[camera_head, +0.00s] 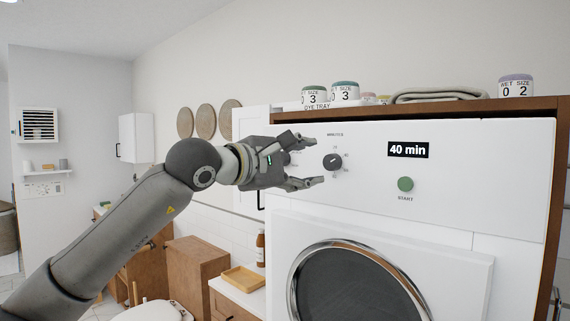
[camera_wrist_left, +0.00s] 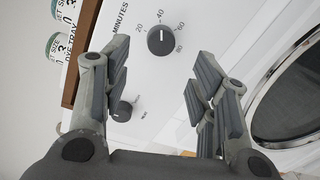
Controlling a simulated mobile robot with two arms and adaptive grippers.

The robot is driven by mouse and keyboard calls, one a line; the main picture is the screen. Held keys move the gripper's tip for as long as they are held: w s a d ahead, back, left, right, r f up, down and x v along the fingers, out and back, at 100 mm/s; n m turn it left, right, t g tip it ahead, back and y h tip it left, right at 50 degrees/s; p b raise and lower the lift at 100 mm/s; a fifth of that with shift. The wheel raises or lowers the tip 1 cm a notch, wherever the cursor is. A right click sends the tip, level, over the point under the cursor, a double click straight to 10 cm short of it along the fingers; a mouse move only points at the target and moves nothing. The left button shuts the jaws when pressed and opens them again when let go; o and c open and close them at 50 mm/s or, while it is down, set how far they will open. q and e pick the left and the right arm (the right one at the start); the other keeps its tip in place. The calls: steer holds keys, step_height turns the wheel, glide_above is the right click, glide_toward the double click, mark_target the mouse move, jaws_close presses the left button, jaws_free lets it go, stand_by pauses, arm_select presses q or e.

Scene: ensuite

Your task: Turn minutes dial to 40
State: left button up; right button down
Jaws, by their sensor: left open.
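The minutes dial (camera_head: 332,161) is a dark round knob on the white machine's front panel, under the word MINUTES. In the left wrist view the dial (camera_wrist_left: 161,41) has its white mark pointing toward the 40, with 20, 60 and 80 around it. The display (camera_head: 408,150) reads "40 min". My left gripper (camera_head: 313,162) is open and empty, just left of the dial in the head view. In the left wrist view its fingers (camera_wrist_left: 161,72) stand apart, with the dial beyond the gap, seemingly not touched. My right gripper is not in view.
A green START button (camera_head: 405,184) is right of the dial. A second dark knob (camera_wrist_left: 122,110) sits behind my left fingers. Labelled jars (camera_head: 345,92) and a folded towel (camera_head: 438,95) are on the wooden top. The round door (camera_head: 355,285) is below.

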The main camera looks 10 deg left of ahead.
arm_select(q)
steer(key=v, duration=0.5)
steer(key=shift+s, duration=0.15)
